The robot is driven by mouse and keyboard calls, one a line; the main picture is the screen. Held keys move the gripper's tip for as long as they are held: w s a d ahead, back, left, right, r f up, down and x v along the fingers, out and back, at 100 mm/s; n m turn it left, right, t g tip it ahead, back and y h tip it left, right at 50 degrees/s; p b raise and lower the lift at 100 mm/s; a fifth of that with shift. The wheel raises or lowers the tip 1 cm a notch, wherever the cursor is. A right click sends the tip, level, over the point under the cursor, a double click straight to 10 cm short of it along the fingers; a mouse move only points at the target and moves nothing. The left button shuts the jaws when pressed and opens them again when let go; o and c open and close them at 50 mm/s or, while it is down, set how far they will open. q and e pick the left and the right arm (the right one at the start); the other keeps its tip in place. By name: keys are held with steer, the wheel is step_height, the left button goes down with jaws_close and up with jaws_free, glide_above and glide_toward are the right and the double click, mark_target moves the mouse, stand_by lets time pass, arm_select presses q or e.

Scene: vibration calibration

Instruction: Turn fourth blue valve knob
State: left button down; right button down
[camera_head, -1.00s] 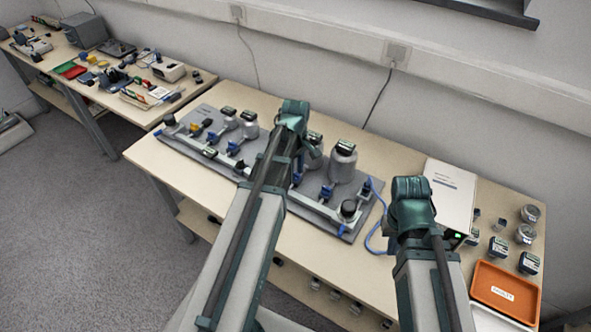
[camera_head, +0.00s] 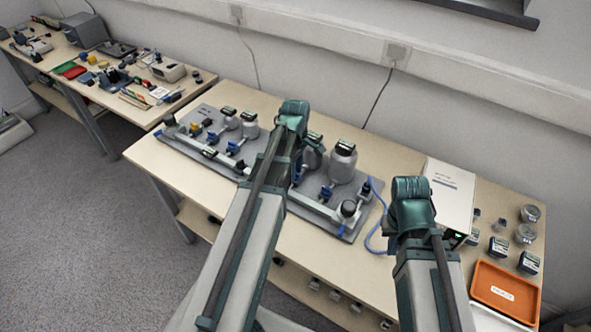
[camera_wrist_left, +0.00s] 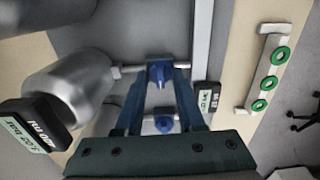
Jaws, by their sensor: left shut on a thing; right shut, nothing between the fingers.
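In the left wrist view a blue valve knob (camera_wrist_left: 158,73) sits on a metal pipe beside a grey vessel (camera_wrist_left: 68,88). My left gripper (camera_wrist_left: 160,80) is shut on this knob, with one finger on each side. A second blue knob (camera_wrist_left: 164,123) shows between the fingers, closer to the palm. In the head view my left wrist (camera_head: 293,112) is over the rig board, and its fingers are hidden. Blue knobs also show left of the arm (camera_head: 232,147) and right of it (camera_head: 327,192). My right gripper (camera_head: 412,195) is at the board's right, its fingers out of sight.
The grey rig board (camera_head: 270,185) carries several vessels, including a large one (camera_head: 343,162), and a black-capped fitting (camera_head: 348,209). A blue cable (camera_head: 376,240), a white box (camera_head: 450,192) and an orange tray (camera_head: 505,290) lie to the right. The wooden table front is clear.

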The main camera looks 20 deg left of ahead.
arm_select(q)
steer(key=c, duration=0.5)
jaws_free()
steer(key=shift+r, duration=0.15)
arm_select(e)
steer(key=shift+r, duration=0.15)
arm_select(q)
step_height(320, 180, up, 14)
steer(key=p, duration=1.4)
steer(key=shift+f, duration=0.2)
arm_select(e)
step_height(320, 180, up, 14)
steer(key=shift+f, duration=0.2)
arm_select(q)
steer(key=s+d+m, duration=0.4)
steer(key=d+m, duration=0.2)
steer(key=d, duration=0.1)
steer(key=s+d+m, duration=0.5)
steer(key=d+m, duration=0.2)
steer(key=s+d+m+y, duration=0.1)
steer(key=s+d+m, duration=0.4)
steer(key=d+m, duration=0.2)
steer(key=shift+d, duration=0.2)
